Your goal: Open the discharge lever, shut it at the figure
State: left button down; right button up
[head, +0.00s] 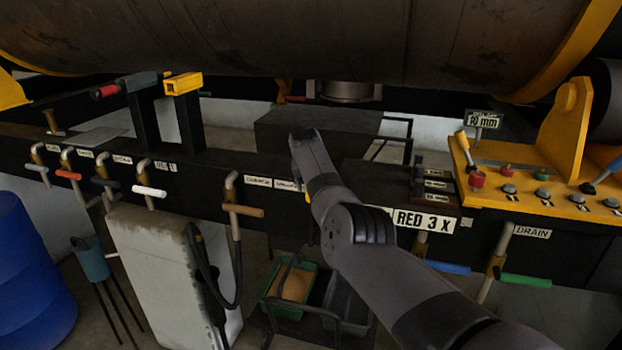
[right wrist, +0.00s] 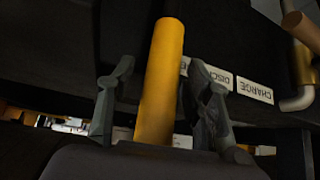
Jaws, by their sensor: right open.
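A yellow lever handle (right wrist: 160,75) stands between the two fingers of my right gripper (right wrist: 158,72) in the right wrist view. The fingers are open, one on each side of it; I cannot tell whether either touches it. A label beginning "DISC" (right wrist: 216,75) is partly covered behind the handle. In the head view, a yellow piece (head: 307,197) shows beside my right arm, and my arm hides the rest there. A small sign ending in "mm" (head: 482,121) stands above the yellow panel; its figure looks like 10. My left gripper is out of view.
A tan-handled lever (head: 242,210) is close left of my arm; a "CHARGE" label (right wrist: 254,90) is beside the handle. A green-handled lever (head: 525,280) sits under "DRAIN". A large drum (head: 300,40) hangs above. Green (head: 312,266) and grey bins stand below.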

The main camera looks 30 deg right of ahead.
jog(key=shift+r, duration=0.1)
jog(key=v, duration=1.1)
jog(key=shift+s+r, duration=0.2)
jog(key=shift+r, duration=0.1)
jog(key=shift+a+f, duration=0.1)
jog(key=shift+a, duration=0.05)
dwell(0.5)
